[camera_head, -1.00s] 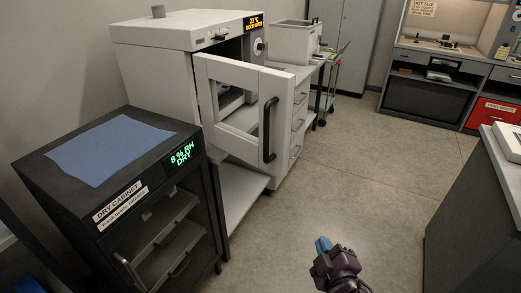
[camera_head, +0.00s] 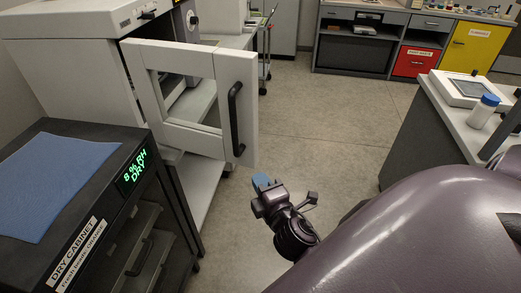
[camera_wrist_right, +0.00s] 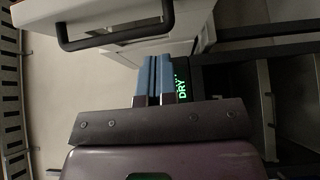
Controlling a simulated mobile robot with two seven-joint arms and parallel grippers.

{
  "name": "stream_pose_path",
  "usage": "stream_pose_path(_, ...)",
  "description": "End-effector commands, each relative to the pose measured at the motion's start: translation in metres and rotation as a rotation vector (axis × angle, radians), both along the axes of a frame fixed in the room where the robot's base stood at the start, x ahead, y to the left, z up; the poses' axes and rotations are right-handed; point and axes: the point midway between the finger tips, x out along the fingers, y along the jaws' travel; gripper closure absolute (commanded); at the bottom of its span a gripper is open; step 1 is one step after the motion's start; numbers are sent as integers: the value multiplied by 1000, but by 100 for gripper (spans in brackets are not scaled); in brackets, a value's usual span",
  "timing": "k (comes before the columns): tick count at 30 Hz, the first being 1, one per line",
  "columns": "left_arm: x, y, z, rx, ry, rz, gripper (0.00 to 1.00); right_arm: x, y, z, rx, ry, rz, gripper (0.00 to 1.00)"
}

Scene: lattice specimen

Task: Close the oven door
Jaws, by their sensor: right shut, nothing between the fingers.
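The white oven (camera_head: 75,50) stands at the upper left in the head view. Its windowed door (camera_head: 180,138) stands open, swung out toward the room, with a dark vertical handle (camera_head: 235,118) near its free edge. In the right wrist view the dark handle (camera_wrist_right: 115,40) shows at the top left, beyond the fingers. My right gripper (camera_head: 262,181) is below and a little right of the door's lower corner in the head view. Its blue fingers (camera_wrist_right: 153,78) are shut together and empty, and appear apart from the door and handle. My left gripper is not in view.
A dark dry cabinet (camera_head: 75,222) with a blue mat (camera_head: 58,178) on top stands in front of the oven, at the left. A counter (camera_head: 455,120) with a bottle (camera_head: 484,110) is at the right. The floor (camera_head: 330,120) between is clear.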

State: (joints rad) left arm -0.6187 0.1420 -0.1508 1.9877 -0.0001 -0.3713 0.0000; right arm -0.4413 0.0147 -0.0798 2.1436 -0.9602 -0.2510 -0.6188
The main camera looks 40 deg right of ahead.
Motion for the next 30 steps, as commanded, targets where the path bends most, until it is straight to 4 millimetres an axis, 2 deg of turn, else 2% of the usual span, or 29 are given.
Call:
stream_pose_path(14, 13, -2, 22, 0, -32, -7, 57, 76, -20, 2, 0, -2, 0, 100)
stream_pose_path(21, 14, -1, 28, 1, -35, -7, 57, 90, -46, 1, 0, 0, 0, 100)
stream_pose_path(30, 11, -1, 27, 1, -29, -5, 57, 94, -54, 0, 1, 1, 0, 100)
